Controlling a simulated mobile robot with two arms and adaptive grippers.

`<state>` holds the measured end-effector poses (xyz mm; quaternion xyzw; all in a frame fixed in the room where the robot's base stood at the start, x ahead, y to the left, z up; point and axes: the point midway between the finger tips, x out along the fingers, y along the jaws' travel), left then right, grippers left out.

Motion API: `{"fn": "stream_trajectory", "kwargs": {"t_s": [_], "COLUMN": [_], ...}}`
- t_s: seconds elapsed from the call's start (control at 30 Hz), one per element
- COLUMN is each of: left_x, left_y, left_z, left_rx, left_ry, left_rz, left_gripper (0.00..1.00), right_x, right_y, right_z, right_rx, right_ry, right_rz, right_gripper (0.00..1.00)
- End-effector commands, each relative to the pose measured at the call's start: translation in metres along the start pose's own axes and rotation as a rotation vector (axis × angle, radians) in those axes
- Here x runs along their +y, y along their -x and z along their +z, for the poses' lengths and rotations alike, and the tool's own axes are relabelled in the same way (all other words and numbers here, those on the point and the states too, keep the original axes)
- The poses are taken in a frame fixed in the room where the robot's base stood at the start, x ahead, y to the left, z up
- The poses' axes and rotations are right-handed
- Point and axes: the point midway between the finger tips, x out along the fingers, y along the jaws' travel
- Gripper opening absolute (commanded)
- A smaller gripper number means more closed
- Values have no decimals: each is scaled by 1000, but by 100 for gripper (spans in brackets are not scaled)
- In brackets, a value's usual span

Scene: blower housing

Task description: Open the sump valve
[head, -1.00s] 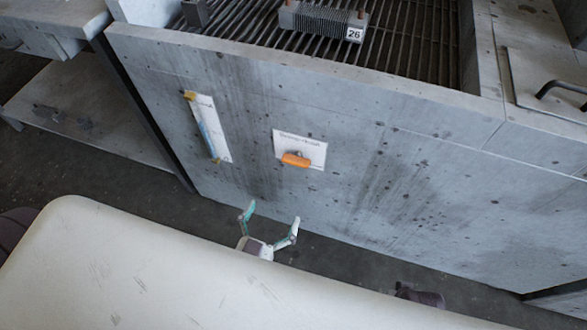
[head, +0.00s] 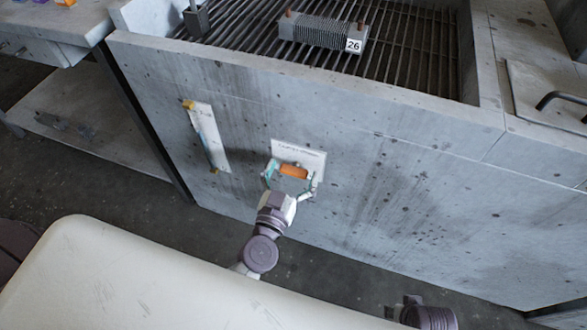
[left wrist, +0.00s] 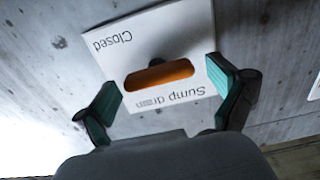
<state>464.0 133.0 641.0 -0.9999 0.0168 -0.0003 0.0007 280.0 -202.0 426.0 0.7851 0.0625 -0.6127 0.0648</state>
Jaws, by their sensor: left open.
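The sump valve's orange handle (head: 294,171) sits on a white label plate (head: 312,155) on the front wall of the concrete housing. In the left wrist view the orange handle (left wrist: 158,75) lies across the picture, and the label (left wrist: 190,35) reads "Sump drain" and "Closed". My left gripper (head: 291,185) is open, with its teal fingertips on either side of the handle. In the left wrist view the fingers (left wrist: 165,98) are spread wide, and I see no contact with the handle.
A narrow gauge strip (head: 207,137) is on the wall left of the valve. A finned block marked 26 (head: 322,32) rests on the grate (head: 410,45) above. A bench (head: 75,35) stands at the left. A lid with a dark handle (head: 560,98) is at the right.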

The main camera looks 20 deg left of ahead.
Motion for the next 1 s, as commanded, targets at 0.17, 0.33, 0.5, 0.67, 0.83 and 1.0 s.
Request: {"fn": "stream_trajectory", "kwargs": {"t_s": [0.17,0.33,0.5,0.67,0.83,1.0], "left_x": [0,0,0,0,0,0], "left_y": [-4,-4,-4,-4,-4,-4], "left_z": [0,0,0,0,0,0], "left_rx": [-2,-1,-1,-1,-1,-1], "left_ry": [2,1,1,1,4,38], "left_rz": [0,0,0,0,0,0], "left_gripper": [96,96,68,41,36,36], "right_x": [0,0,0,0,0,0], "right_y": [0,0,0,0,0,-1], "right_z": [0,0,0,0,0,1], "right_rx": [0,0,0,0,0,3], "right_ry": [0,0,0,0,0,0], "right_rz": [0,-1,-1,-1,-1,-1], "right_gripper": [40,40,40,40,40,40]}}
